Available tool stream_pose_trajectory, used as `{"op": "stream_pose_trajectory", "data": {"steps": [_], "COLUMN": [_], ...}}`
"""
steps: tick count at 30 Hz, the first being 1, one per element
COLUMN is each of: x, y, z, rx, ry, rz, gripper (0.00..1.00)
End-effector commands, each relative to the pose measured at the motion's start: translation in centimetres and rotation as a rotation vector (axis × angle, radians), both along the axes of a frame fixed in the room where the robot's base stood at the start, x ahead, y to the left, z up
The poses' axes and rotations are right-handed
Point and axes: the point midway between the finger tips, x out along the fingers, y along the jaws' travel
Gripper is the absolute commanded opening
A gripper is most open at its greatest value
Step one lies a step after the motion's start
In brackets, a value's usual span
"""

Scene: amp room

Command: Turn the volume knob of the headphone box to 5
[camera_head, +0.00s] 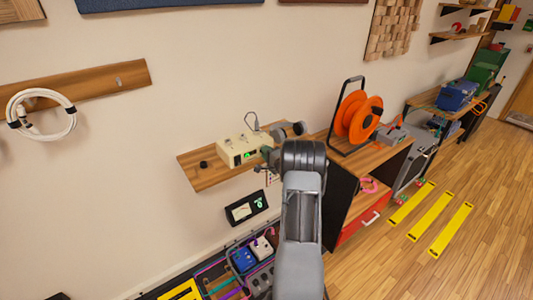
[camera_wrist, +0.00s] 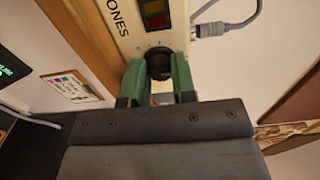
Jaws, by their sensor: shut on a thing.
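The cream headphone box (camera_head: 236,150) sits on a wooden wall shelf, with a small lit green display on its front. In the wrist view its face (camera_wrist: 123,40) shows part of the lettering "ONES" and a dark display window. The black round volume knob (camera_wrist: 159,62) is between the green fingers of my gripper (camera_wrist: 158,80), which is shut on it. My gripper (camera_head: 270,155) is at the right part of the box's front in the head view, where it hides the knob. The knob's pointer and setting cannot be read.
A grey cable plug (camera_wrist: 208,30) is in the box's side. A small black knob-like object (camera_head: 204,164) stands on the shelf (camera_head: 205,180). Below are a dark meter panel (camera_head: 246,208) and a pedalboard. An orange cable reel (camera_head: 358,115) stands on a cabinet to the right.

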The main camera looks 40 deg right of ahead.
Motion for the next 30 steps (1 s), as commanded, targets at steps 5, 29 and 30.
{"op": "stream_pose_trajectory", "data": {"steps": [5,29,30], "x": [0.0,-2.5,-3.3], "y": [0.0,0.1,0.2], "z": [-0.1,-0.2,-0.2], "rx": [0.005,0.003,0.003], "ry": [0.002,0.001,0.001], "rz": [-0.001,-0.003,-0.004], "gripper": [0.01,0.35,0.35]}}
